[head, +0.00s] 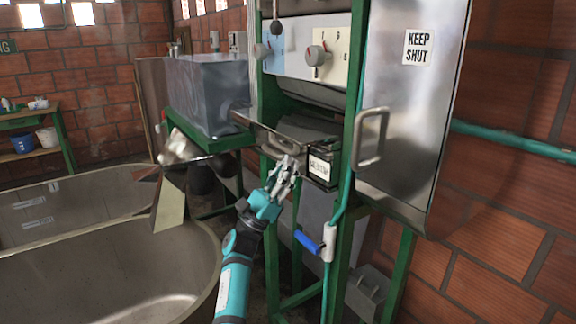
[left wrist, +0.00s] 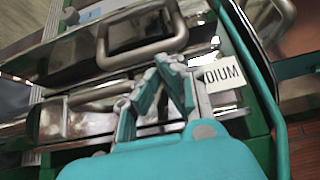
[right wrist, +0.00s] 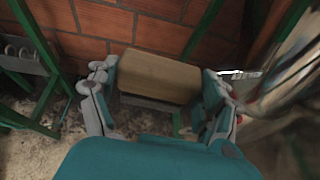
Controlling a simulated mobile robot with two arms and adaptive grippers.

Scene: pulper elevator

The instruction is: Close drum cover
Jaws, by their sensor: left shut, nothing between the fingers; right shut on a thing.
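The drum cover (head: 408,100) is a curved shiny metal panel marked KEEP SHUT. It stands swung out at the right of the machine, with a bent metal handle (head: 371,138) near its lower left edge. My left gripper (head: 287,168) is shut and empty, apart from the cover, at the front of the machine beside a small label. In the left wrist view its fingertips (left wrist: 170,72) are together, near a label ending in DIUM and below a metal handle (left wrist: 140,35).
The green machine frame (head: 355,110) stands between my left gripper and the cover. A blue-gripped lever (head: 308,241) hangs below. A large metal tub (head: 120,270) fills the lower left. A brick wall (head: 500,190) and green pipe (head: 510,140) lie behind the cover.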

